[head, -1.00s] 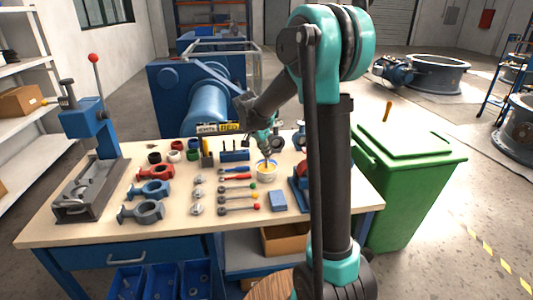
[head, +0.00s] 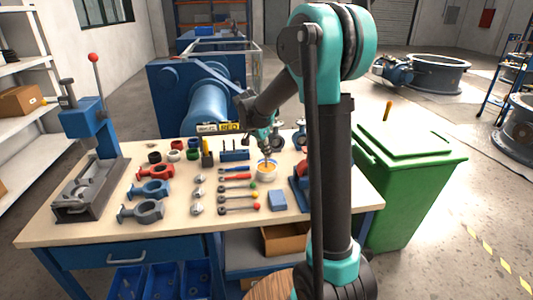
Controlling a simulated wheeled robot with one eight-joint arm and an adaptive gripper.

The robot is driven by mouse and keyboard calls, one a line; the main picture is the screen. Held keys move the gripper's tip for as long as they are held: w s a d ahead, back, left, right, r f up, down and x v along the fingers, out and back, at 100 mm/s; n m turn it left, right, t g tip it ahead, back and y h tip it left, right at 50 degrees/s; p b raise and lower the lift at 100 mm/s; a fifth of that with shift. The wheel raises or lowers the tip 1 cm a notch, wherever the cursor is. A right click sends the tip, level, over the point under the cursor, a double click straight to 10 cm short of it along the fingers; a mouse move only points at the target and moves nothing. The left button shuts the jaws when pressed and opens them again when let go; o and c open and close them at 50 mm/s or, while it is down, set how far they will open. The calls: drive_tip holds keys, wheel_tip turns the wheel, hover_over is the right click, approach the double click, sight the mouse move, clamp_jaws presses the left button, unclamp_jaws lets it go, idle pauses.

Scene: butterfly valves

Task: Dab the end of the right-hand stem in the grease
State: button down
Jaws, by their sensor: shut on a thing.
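The grease pot (head: 266,178) is a small white cup with orange-yellow grease inside, right of the middle of the workbench. My gripper (head: 267,153) is directly above it, pointing down, and is shut on a thin dark stem (head: 267,161). The stem is roughly upright, with its lower end at the mouth of the pot. At this size I cannot tell whether the end touches the grease. A blue rack (head: 234,156) left of the pot has thin dark stems standing in it.
Several tools with coloured ends (head: 238,197) lie left of the pot, and a blue block (head: 277,200) lies in front. Valve bodies (head: 152,189) and a press (head: 88,160) stand further left. My arm hides part of the bench's right side. A green bin (head: 410,190) stands right.

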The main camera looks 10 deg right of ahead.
drive_tip(key=shift+r, duration=3.25)
